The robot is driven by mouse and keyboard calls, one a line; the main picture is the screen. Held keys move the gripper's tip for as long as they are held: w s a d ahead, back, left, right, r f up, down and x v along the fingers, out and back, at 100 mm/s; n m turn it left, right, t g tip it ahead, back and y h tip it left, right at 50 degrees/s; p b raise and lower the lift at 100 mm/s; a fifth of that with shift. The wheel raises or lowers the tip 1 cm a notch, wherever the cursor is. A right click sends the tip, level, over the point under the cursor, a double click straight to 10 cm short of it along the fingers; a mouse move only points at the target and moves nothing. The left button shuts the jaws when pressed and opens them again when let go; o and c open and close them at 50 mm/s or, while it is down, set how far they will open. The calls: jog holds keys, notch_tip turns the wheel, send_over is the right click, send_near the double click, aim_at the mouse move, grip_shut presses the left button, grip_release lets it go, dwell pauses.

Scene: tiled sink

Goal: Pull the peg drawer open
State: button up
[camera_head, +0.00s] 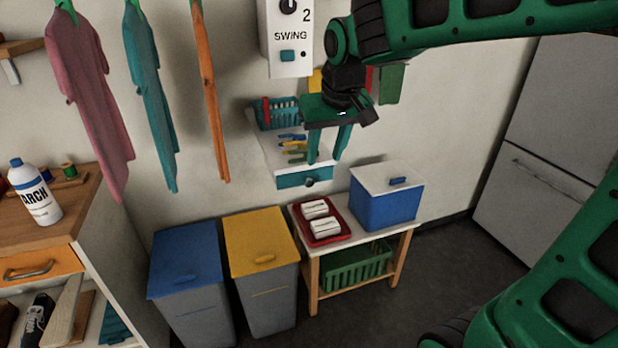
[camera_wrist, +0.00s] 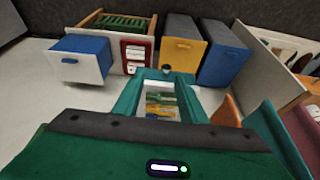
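The peg drawer (camera_head: 293,180) has a teal front with a dark round knob (camera_head: 309,182), under a white top on the back wall. Its front looks flush with the white top. Several yellow, green and blue pegs (camera_head: 293,149) lie on the white surface; they also show between my fingers in the wrist view (camera_wrist: 160,104). My gripper (camera_head: 326,161) is open and empty, fingers pointing down, above and slightly right of the knob in the head view. In the wrist view the knob (camera_wrist: 166,70) shows beyond the fingertips, between them. I see no contact.
A teal basket (camera_head: 278,113) stands at the back of the white top. Below are a low table with a red tray (camera_head: 322,235) and a blue box (camera_head: 387,203), and blue and yellow bins (camera_head: 262,240). Clothes hang at left. Open air lies before the drawer.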

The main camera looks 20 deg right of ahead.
aim_at(310, 179)
jog(key=x, duration=0.3)
jog(key=w+a+x, duration=0.1)
jog(key=x, duration=0.6)
jog(key=shift+w+a+f, duration=0.15)
jog(key=shift+w+a, duration=0.15)
jog(key=shift+a, duration=0.05)
